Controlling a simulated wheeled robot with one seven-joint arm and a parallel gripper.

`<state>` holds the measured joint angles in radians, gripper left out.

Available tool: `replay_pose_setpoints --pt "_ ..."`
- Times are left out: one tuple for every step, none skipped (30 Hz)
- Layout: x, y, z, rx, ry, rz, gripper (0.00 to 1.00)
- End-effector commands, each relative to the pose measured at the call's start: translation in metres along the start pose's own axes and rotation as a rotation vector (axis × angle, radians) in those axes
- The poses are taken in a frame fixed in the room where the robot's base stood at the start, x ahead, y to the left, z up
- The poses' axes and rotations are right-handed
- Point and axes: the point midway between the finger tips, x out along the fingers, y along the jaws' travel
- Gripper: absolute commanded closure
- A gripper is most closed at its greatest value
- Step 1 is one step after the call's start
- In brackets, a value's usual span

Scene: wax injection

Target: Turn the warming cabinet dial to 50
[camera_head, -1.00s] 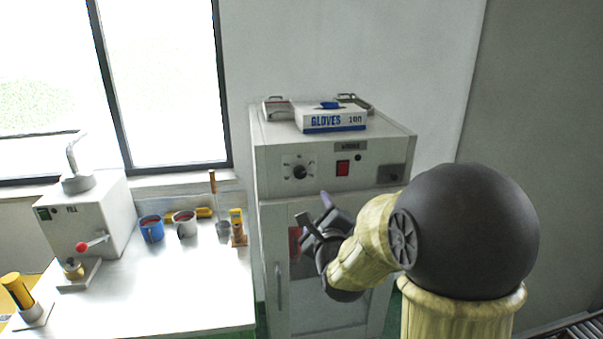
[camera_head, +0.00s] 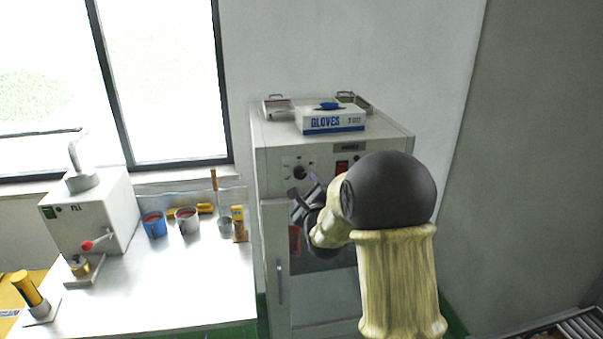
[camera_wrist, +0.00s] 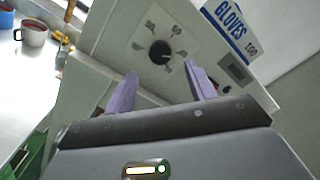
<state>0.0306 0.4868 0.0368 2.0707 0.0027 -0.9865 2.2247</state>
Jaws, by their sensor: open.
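The warming cabinet (camera_head: 278,225) is a pale grey upright box against the wall. Its black round dial (camera_head: 299,172) sits on the upper front panel, left of the red switch (camera_head: 342,167). In the wrist view the dial (camera_wrist: 160,51) shows on a light plate with small markings, too small to read. My gripper (camera_head: 302,193) is in front of the cabinet, just below the dial in the head view. In the wrist view its two purple fingers (camera_wrist: 161,80) are apart with nothing between them, and the dial lies beyond their tips, untouched.
A glove box (camera_head: 333,119) and metal-handled trays (camera_head: 278,107) lie on top of the cabinet. A white bench (camera_head: 165,300) to the left carries a blue mug (camera_head: 153,225), a grey mug (camera_head: 187,220) and a press-like machine (camera_head: 95,215).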

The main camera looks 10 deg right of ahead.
Motion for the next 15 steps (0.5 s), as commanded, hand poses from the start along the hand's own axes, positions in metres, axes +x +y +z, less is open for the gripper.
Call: replay_pose_setpoints --pt "0.008 -0.001 0.002 0.0 -0.001 0.002 0.45" --pt "0.013 -0.002 0.003 0.0 -0.001 0.001 0.45" --pt "0.019 -0.002 0.003 0.001 -0.001 0.001 0.45" --pt "0.024 -0.001 0.002 0.001 -0.001 0.002 0.45" --pt "0.029 -0.002 0.002 0.0 -0.001 0.001 0.45" --pt "0.035 -0.001 0.002 0.0 0.0 0.002 0.45" --pt "0.039 -0.002 0.002 0.0 -0.001 0.001 0.45" --pt "0.043 -0.001 0.002 0.0 0.0 0.001 0.45" --pt "0.048 -0.001 0.002 0.0 -0.001 0.001 0.45" --pt "0.051 -0.001 0.002 0.0 -0.001 0.001 0.45" --pt "0.054 -0.001 0.002 0.0 -0.001 0.001 0.45" --pt "0.057 0.0 0.001 0.0 0.0 0.001 0.45" --pt "0.059 0.0 0.001 0.0 0.0 0.001 0.45" --pt "0.061 0.0 0.001 0.0 0.0 0.001 0.45" --pt "0.062 0.0 0.001 0.0 -0.001 0.001 0.45"
